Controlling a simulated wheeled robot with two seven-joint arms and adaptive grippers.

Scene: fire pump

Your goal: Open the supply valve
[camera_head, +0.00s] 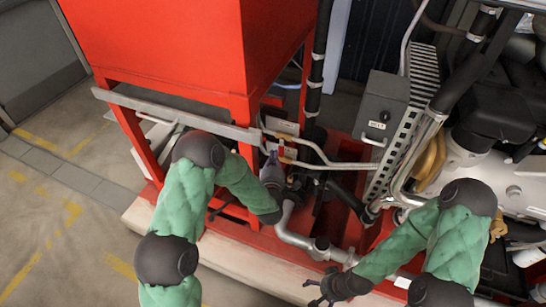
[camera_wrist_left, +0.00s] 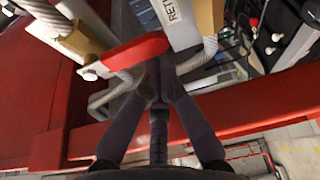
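The supply valve's red lever handle (camera_wrist_left: 128,54) shows in the left wrist view, fixed at its left end to a metal fitting (camera_wrist_left: 90,73). My left gripper (camera_wrist_left: 157,72) is just below the lever, its two fingers converging to tips that look together. I cannot tell whether the tips touch the lever. In the head view my left gripper (camera_head: 271,162) points up beside the red frame, and the lever cannot be made out there. My right gripper (camera_head: 311,293) is low in the head view, with its fingers apart and empty.
A red tank (camera_head: 165,45) stands on a red frame at left. Grey pipes (camera_head: 300,236) and a grey control box (camera_head: 381,105) lie right of my left gripper. An engine (camera_head: 500,120) fills the right side. Floor at lower left is clear.

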